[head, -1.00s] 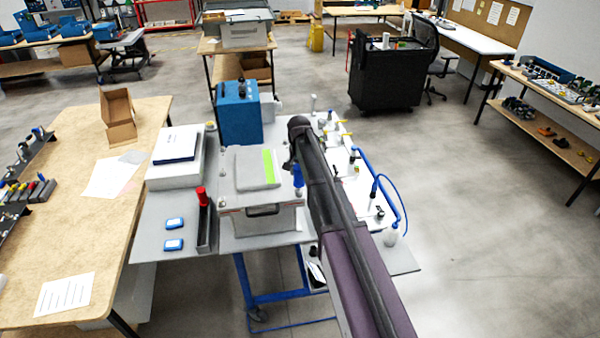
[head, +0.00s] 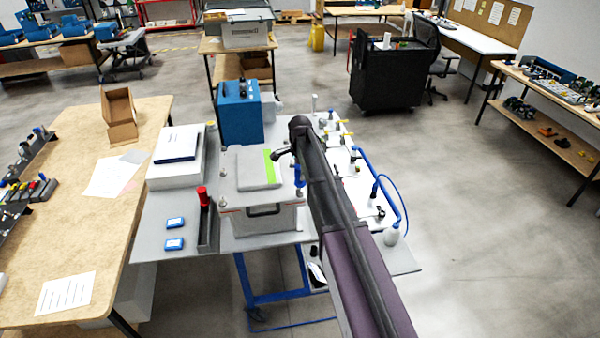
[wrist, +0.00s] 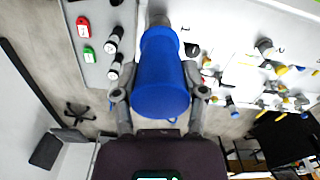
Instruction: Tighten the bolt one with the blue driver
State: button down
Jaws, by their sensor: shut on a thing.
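My gripper (wrist: 160,98) is shut on the blue driver (wrist: 163,75), with one finger on each side of its thick blue handle. In the head view the blue driver (head: 299,176) stands roughly upright at the right edge of the grey box (head: 240,223), beside my dark arm. The box has a grey lid pad with a green strip (head: 271,168) and small fittings at its corners. The driver's tip is hidden behind its handle in the wrist view. I cannot tell which fitting is bolt one, or whether the tip touches a bolt.
A red-capped item (head: 202,193) stands in a dark holder left of the box, near two small blue devices (head: 174,244). A blue unit (head: 238,112) stands behind. White fittings and a blue hose (head: 395,190) lie to the right, partly behind my arm.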

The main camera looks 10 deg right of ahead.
jog(key=m, duration=0.4)
jog(key=shift+m, duration=0.3)
jog(key=m, duration=0.4)
jog(key=shift+c, duration=1.3)
grip_release()
grip_shut()
jog(key=shift+r, duration=0.1)
jog(key=shift+r+p, duration=2.9)
jog(key=shift+p, duration=0.1)
